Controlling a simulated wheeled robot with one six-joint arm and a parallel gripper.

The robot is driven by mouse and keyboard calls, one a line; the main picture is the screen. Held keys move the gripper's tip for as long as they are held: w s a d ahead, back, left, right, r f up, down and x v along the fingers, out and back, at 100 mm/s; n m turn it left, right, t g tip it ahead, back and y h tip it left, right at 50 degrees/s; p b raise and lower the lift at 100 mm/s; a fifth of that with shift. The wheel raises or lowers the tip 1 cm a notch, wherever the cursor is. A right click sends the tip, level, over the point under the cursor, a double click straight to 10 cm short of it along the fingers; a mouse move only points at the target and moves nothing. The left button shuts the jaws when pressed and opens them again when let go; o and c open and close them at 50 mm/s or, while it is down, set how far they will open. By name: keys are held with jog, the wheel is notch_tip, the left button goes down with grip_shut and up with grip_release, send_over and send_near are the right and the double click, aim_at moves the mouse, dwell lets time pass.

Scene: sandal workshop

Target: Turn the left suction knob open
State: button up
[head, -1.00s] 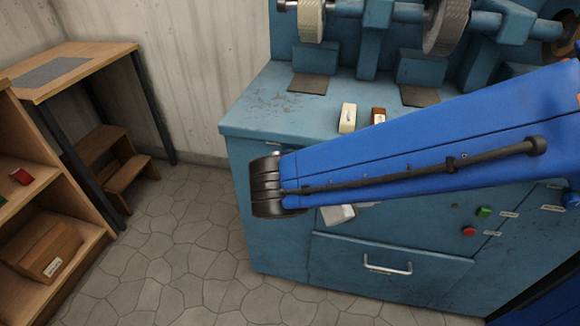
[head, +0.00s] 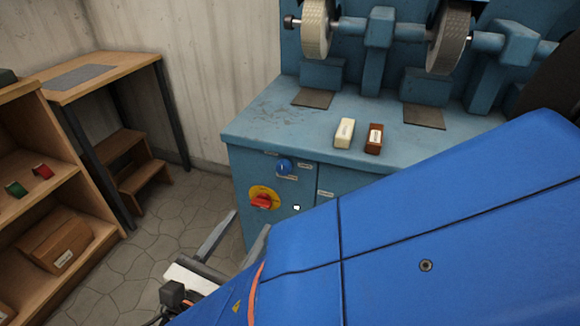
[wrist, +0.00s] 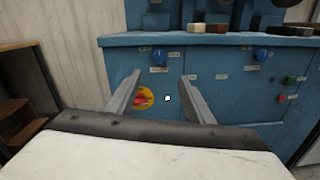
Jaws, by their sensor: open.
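A blue round knob (head: 284,166) with a white mark sits high on the left of the blue machine's front, with small labels around it. In the wrist view this left knob (wrist: 159,57) shows between and above my fingertips. A second blue knob (wrist: 262,54) is farther right on the same front; my arm hides it in the head view. My gripper (head: 237,228) is open and empty, in front of the machine and below the left knob in the picture. In the wrist view its two fingers (wrist: 160,78) point at the panel, apart from the knob.
A red rotary switch on a yellow plate (head: 263,198) is below the left knob. Green (wrist: 290,80) and red (wrist: 281,98) buttons are at right. White (head: 344,133) and brown (head: 374,138) blocks lie on the machine's top. A wooden shelf (head: 75,185) stands left; floor between is free.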

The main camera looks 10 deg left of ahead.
aim_at(282, 170)
jog(key=w, duration=0.5)
jog(key=w+d, duration=0.1)
jog(key=w, duration=0.5)
jog(key=w+d, duration=0.1)
jog(key=w, duration=0.5)
jog(key=c, duration=1)
